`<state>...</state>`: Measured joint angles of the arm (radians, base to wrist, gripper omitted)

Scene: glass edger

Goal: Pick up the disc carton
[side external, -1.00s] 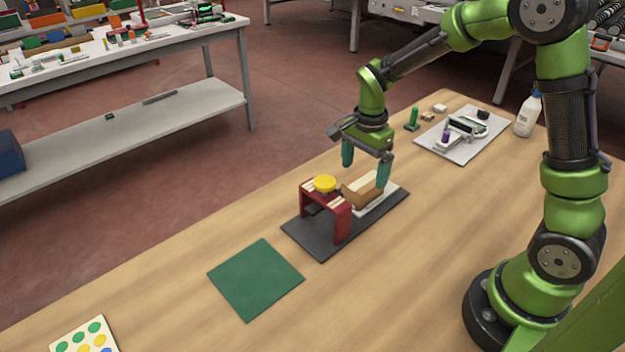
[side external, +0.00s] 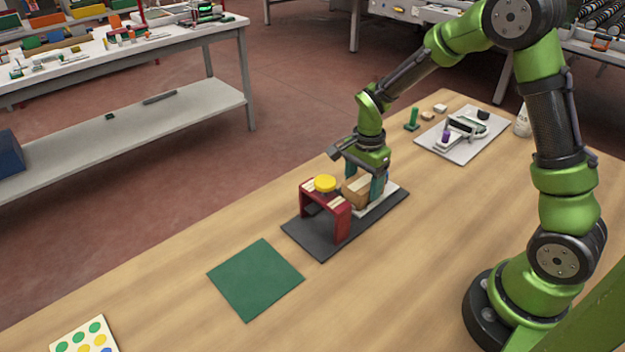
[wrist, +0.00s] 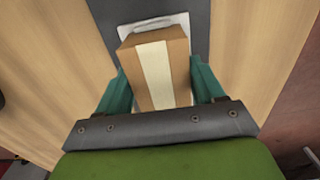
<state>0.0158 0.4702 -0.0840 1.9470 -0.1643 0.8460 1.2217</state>
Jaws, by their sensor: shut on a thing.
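The disc carton (side external: 355,192) is a brown box with a pale strip along its top. It rests on a white plate (side external: 394,192) on a dark mat (side external: 309,237), beside a red stand. In the wrist view the carton (wrist: 157,66) lies between the two teal fingers. My gripper (side external: 367,183) is down at the carton and shut on its sides; it also shows in the wrist view (wrist: 160,88). The far finger and part of the carton are hidden in the side view.
The red stand (side external: 341,222) with a yellow disc (side external: 325,183) on top is close to the carton's left. A green mat (side external: 255,279) lies farther front-left. A grey tray with devices (side external: 459,146) and a white bottle (side external: 522,122) are at the back right. Bare table lies between.

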